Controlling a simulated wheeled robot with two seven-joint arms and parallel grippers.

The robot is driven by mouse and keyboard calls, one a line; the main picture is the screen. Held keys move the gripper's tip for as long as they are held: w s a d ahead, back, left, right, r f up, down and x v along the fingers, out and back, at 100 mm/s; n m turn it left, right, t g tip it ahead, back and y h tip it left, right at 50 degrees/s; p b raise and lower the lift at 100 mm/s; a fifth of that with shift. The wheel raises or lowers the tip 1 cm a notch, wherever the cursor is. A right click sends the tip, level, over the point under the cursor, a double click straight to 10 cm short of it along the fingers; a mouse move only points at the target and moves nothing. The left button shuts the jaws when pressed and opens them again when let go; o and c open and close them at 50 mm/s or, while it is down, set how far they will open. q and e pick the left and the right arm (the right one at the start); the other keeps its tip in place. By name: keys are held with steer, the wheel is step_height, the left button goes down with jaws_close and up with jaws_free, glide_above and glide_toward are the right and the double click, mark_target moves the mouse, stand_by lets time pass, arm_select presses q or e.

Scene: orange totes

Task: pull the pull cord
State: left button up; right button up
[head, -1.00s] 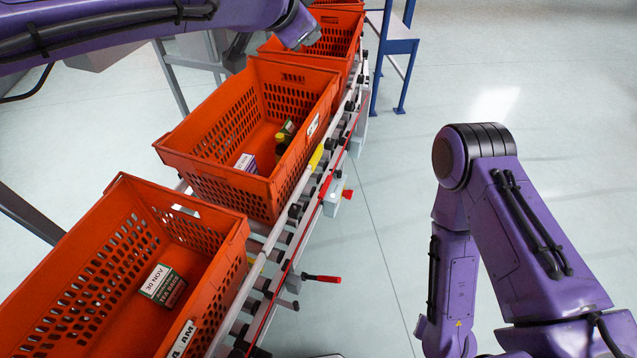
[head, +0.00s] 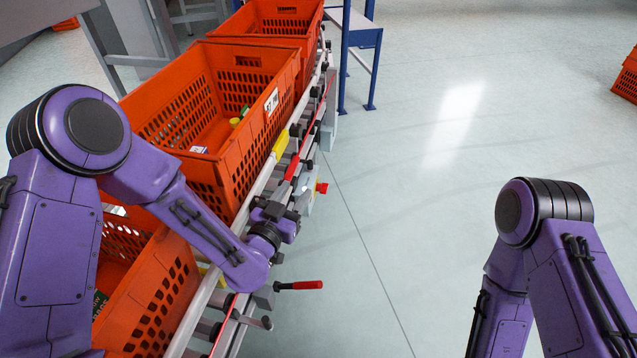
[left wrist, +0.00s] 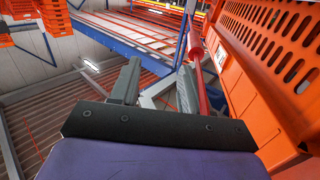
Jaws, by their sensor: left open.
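The red pull cord (head: 327,92) runs along the side of the roller conveyor, with a thicker red section (head: 292,167) on it. My left gripper (head: 300,200) is low beside the rail, just nearer than that section. In the left wrist view, my left gripper (left wrist: 157,82) has its two grey fingers apart with nothing between them. A red rod-like part (left wrist: 197,65) shows just right of the right finger, close to it; whether they touch I cannot tell. My right arm is at the right, but its gripper is out of view.
Orange totes (head: 190,165) with small goods stand in a row on the conveyor. A red-handled lever (head: 300,285) and a box with a red button (head: 322,188) stick out from its side. A blue-framed stand (head: 343,55) is beyond.

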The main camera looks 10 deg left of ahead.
mark_target(292, 167)
arm_select(q)
steer(key=w+n+y, duration=0.1)
steer(key=w, duration=0.2)
steer(key=w+a+f+n+y, duration=0.1)
steer(key=w, duration=0.2)
steer(key=w+a+n+y, duration=0.1)
steer(key=w, duration=0.2)
steer(key=shift+w+a+f+t, duration=0.1)
steer(key=shift+w+f+t, duration=0.3)
steer(key=shift+c, duration=0.3)
jaws_close()
